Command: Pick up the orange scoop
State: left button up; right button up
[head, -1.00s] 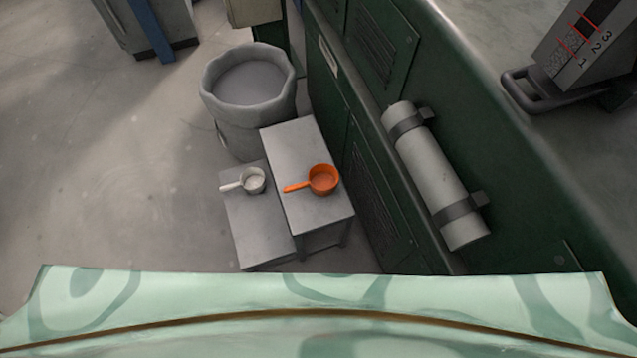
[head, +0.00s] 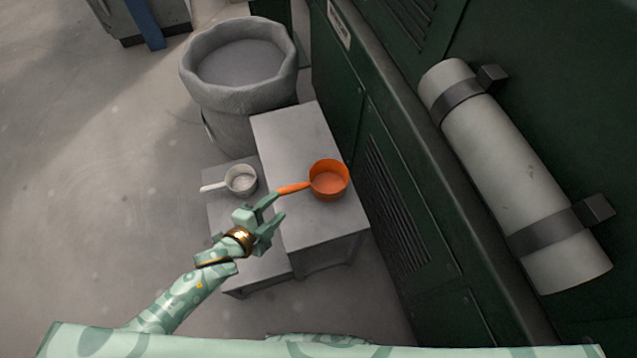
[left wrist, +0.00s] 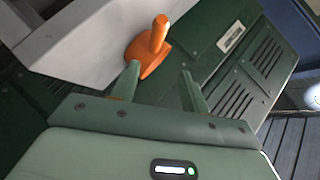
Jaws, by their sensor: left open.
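The orange scoop (head: 329,181) stands upright on the higher grey step, its handle pointing left in the head view. My left gripper (head: 279,208) is open, just below and left of the scoop, close to its handle end. Nothing is between the fingers. My right gripper does not show.
A white scoop (head: 240,180) sits on the lower grey step to the left. A large grey sack-like bin (head: 222,115) stands behind the steps. A green cabinet (head: 390,190) with a strapped grey cylinder (head: 510,170) borders the right. Open floor lies left.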

aim_at(296, 190)
pick_arm(q)
jog(key=b+x, duration=0.1)
jog(key=x, duration=0.3)
jog(key=b+x, duration=0.1)
jog(key=x, duration=0.2)
jog(key=shift+s+f+b, duration=0.1)
jog(key=shift+f+b, duration=0.15)
jog(key=shift+b, duration=0.1)
jog(key=shift+w+d+f+b, duration=0.2)
jog(key=shift+w+f+b, duration=0.25)
jog(key=shift+f+b, duration=0.15)
jog(key=shift+w+d+f+b, duration=0.2)
jog(key=shift+w+f+b, duration=0.25)
jog(key=shift+b, duration=0.2)
jog(key=shift+b+x, duration=0.45)
jog(key=shift+x, duration=0.6)
jog(key=shift+w+d+r, duration=0.1)
jog(key=shift+w+r, duration=0.05)
jog(key=shift+r, duration=0.15)
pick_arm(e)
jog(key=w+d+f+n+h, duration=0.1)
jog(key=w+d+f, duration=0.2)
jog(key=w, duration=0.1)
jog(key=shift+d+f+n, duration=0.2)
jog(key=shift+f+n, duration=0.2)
pick_arm(q)
grip_shut()
